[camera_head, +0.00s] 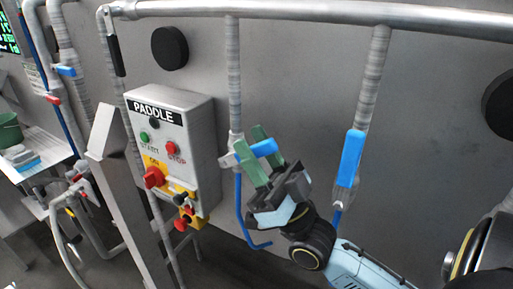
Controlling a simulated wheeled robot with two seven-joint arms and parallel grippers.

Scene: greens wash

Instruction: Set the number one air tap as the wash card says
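Two air taps hang on grey pipes from the rail. The left tap (265,148) has a blue handle turned sideways, across its pipe. The right tap (350,158) has a blue handle lying along its pipe. No number shows on either, so I cannot tell which is number one. My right gripper (258,143) is at the left tap, its green fingers apart with a gap between them. The blue handle shows at the fingers; I cannot tell if they touch it. My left gripper is out of view. No readable wash card shows.
A grey PADDLE box (203,140) with buttons and a red knob stands left of the gripper. A metal rail (300,10) runs across the top. Blue hoses hang below the taps. A green bucket (10,130) stands on a bench at far left.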

